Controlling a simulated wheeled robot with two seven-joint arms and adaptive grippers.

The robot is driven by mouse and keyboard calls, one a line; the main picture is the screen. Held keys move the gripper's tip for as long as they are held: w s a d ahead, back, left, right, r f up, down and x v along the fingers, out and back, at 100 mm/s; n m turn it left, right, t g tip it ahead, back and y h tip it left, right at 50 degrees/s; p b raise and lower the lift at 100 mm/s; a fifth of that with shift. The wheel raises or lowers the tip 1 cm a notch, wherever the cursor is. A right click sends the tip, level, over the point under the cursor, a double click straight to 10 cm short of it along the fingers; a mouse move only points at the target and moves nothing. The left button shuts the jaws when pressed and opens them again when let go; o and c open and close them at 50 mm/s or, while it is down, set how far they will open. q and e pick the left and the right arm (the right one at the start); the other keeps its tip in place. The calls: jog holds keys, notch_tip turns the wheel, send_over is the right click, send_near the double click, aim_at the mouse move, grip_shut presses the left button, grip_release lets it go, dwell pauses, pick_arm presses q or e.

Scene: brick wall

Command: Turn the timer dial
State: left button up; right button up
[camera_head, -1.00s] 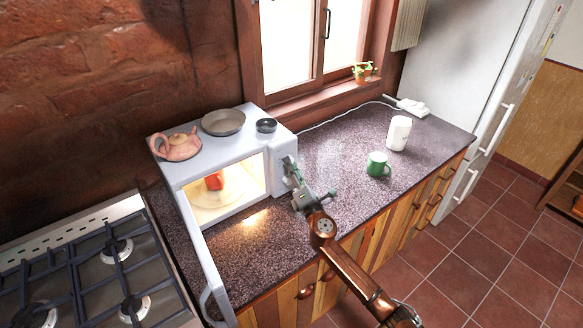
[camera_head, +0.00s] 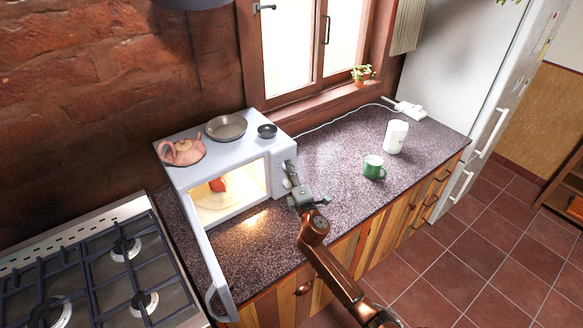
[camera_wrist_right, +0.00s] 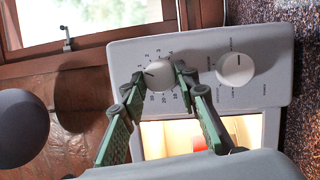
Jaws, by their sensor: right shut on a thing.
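The white microwave (camera_head: 262,140) stands on the counter with its door (camera_head: 217,270) hanging open and its inside lit. In the right wrist view its control panel (camera_wrist_right: 205,52) has two round white knobs. The timer dial (camera_wrist_right: 158,74), ringed with numbers, sits between the green fingertips of my right gripper (camera_wrist_right: 158,78). The other knob (camera_wrist_right: 236,68) is to the right, free of the fingers. In the head view my right gripper (camera_head: 290,175) is at the panel and hides most of it. It is shut on the dial. My left gripper is not in view.
A teapot (camera_head: 184,151), a pan (camera_head: 226,127) and a small dark bowl (camera_head: 267,131) stand on the microwave. A red thing (camera_head: 218,184) is inside. A green mug (camera_head: 373,168) and white canister (camera_head: 396,136) are on the counter at right. The stove (camera_head: 95,275) is at left.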

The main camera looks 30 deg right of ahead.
jog(key=shift+m+p, duration=0.35)
jog(key=shift+m, duration=0.05)
jog(key=shift+f, duration=0.1)
jog(key=o, duration=1.1)
jog(key=shift+o, duration=0.2)
jog(key=r+v, duration=0.1)
jog(key=v, duration=1.1)
jog(key=shift+f, duration=0.3)
